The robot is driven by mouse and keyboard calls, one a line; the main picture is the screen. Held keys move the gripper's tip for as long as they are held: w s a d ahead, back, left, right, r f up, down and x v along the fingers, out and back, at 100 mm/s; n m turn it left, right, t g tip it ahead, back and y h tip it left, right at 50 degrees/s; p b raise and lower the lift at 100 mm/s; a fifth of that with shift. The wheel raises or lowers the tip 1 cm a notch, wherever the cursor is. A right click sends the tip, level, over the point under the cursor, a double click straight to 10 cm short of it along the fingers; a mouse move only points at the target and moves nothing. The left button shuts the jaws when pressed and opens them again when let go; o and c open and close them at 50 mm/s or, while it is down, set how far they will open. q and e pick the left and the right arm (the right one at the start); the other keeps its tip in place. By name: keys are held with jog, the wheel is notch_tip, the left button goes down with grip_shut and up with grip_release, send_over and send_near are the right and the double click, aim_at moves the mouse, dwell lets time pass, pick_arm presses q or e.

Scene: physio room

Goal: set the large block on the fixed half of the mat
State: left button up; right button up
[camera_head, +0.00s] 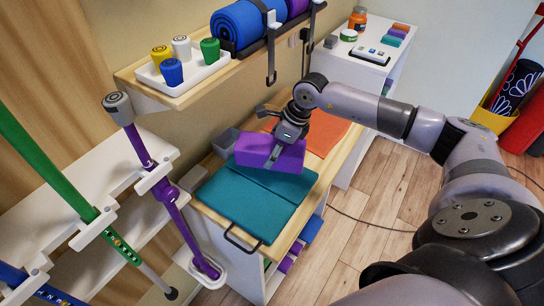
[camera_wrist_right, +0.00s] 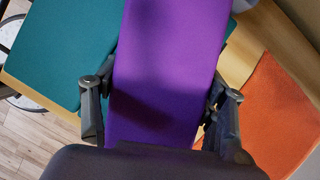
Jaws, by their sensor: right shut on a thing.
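The large purple block (camera_head: 255,150) is in my right gripper (camera_head: 280,145), whose fingers are shut on its two sides. The block also fills the middle of the right wrist view (camera_wrist_right: 165,60). It lies crosswise over the far part of the teal mat (camera_head: 240,208), near that mat's back edge. Whether its underside touches the mat I cannot tell. The teal mat has a seam across it and a dark handle (camera_head: 242,240) at its near end. It shows beside the block in the right wrist view (camera_wrist_right: 60,60). My left gripper is not in view.
An orange mat (camera_head: 328,133) lies behind on the same wooden-topped table. A grey bin (camera_head: 224,142) stands left of the block. A wall shelf with a white tray (camera_head: 185,80) of coloured cups hangs above. A rack of poles stands at left.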

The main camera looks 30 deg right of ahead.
notch_tip(320, 180, down, 3)
jog(key=shift+a+f+p, duration=0.1)
jog(key=shift+p, duration=0.25)
jog(key=shift+f, duration=0.25)
jog(key=shift+f, duration=0.1)
jog(key=o, duration=1.3)
jog(key=shift+c, duration=0.2)
jog(key=shift+r, duration=0.2)
jog(key=b+v, duration=0.2)
jog(key=v, duration=1)
jog(key=shift+f, duration=0.1)
